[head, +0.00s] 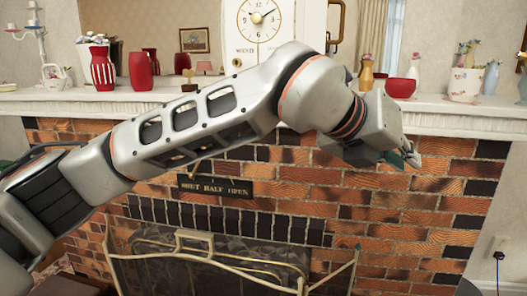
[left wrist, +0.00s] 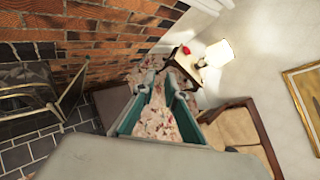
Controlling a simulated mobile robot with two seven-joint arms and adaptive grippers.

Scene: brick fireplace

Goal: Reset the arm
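My left arm comes in from the left of the head view and crosses in front of the brick fireplace (head: 275,200). My left gripper (head: 410,158) is at its right end, just below the mantel edge and in front of the bricks. In the left wrist view my left gripper (left wrist: 163,80) shows two teal and grey fingers. They are spread apart, with only the patterned floor seen between them, so it is open and empty. My right gripper is in neither view.
The white mantel (head: 440,118) holds a red bowl (head: 401,88), a floral pot (head: 465,85), a striped vase (head: 102,68) and a clock (head: 259,18). A fire screen (head: 225,262) stands below. The wrist view shows a side table (left wrist: 187,58), lamp (left wrist: 220,53) and wooden chair (left wrist: 240,130).

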